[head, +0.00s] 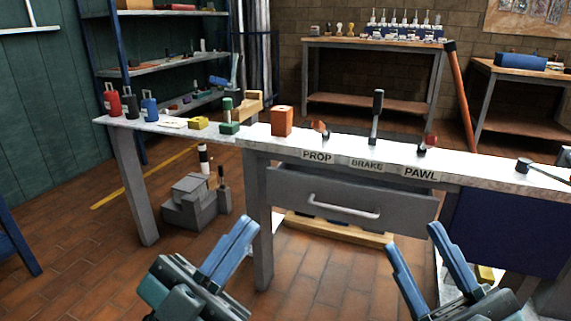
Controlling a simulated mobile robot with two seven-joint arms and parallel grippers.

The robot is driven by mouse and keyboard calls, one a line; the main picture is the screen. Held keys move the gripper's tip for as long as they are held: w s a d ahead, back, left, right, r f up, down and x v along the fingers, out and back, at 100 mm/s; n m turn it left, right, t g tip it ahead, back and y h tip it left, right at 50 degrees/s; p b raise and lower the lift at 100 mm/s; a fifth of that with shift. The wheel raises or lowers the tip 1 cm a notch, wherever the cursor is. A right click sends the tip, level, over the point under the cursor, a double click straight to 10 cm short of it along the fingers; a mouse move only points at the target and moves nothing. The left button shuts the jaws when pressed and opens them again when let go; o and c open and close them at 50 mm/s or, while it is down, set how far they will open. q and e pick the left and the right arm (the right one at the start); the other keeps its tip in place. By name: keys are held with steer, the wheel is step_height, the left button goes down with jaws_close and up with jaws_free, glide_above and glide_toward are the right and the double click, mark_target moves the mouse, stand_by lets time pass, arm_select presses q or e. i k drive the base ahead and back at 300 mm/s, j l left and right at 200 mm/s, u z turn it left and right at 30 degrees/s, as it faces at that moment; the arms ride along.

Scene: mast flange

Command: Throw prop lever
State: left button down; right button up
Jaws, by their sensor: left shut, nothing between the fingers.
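The prop lever (321,130) is a small, short lever with a reddish end, behind the PROP label (317,156) on the white bench (345,140). It looks leaned over, not standing tall; its exact tilt is hard to tell. The brake lever (377,115) stands upright with a dark grip behind the BRAKE label. The pawl lever (427,143), with a red end, sits low behind the PAWL label. My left gripper (246,228) is shut and empty, below and left of the levers, in front of the bench. My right gripper (413,238) is open and empty, in front of the drawer's right side.
An orange block (282,121) stands just left of the prop lever. A closed drawer (338,200) with a handle is under the bench top. Red, black and blue containers stand at the bench's left end. A dark-headed tool (524,165) lies at the right.

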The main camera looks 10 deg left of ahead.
mark_target(316, 126)
steer(key=i+l+u, duration=0.1)
steer(key=i+l, duration=0.3)
steer(key=l, duration=0.15)
steer(key=i+l+u, duration=0.1)
steer(key=i+l, duration=0.3)
steer(key=l, duration=0.15)
